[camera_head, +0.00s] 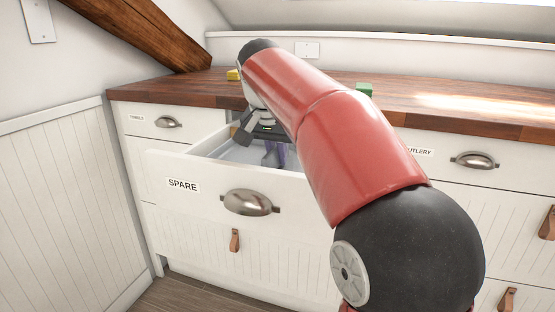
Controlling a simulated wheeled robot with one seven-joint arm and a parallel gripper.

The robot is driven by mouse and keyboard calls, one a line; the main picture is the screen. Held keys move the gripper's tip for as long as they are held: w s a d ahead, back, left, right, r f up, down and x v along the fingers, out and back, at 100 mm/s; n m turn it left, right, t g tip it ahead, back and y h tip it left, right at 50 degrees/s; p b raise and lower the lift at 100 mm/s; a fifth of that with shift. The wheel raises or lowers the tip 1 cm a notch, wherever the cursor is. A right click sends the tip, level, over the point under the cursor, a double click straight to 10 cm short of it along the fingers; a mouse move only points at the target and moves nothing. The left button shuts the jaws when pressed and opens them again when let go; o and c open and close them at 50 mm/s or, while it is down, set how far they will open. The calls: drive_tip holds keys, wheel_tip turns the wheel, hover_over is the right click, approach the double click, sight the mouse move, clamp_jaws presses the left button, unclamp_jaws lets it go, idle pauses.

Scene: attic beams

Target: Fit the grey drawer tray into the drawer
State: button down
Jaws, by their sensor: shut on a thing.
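The drawer (215,196) labelled SPARE is pulled open, its white front facing me. The grey drawer tray (236,153) shows as a pale grey surface inside the opening, low between the drawer walls. My gripper (271,150) reaches down into the drawer from above and is shut on the tray. My red arm and the drawer front hide the tray's right and near parts. I cannot tell whether the tray lies flat on the drawer's bottom or is held a little above it.
A wooden worktop (450,110) runs behind and above the drawer. A yellow block (233,75) and a green block (364,89) lie on it. A closed drawer marked TOWELS (150,122) is at left, a CUTLERY drawer (450,158) at right. A sloping beam (150,32) comes down at upper left.

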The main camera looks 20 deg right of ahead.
drive_tip(key=shift+f, duration=0.2)
drive_tip(key=shift+f+b, duration=0.35)
drive_tip(key=shift+f, duration=0.15)
drive_tip(key=c, duration=1.5)
unclamp_jaws()
drive_tip(key=shift+r, duration=0.3)
drive_tip(key=p+v, duration=0.4)
drive_tip(key=v, duration=0.8)
drive_tip(key=shift+r, duration=0.25)
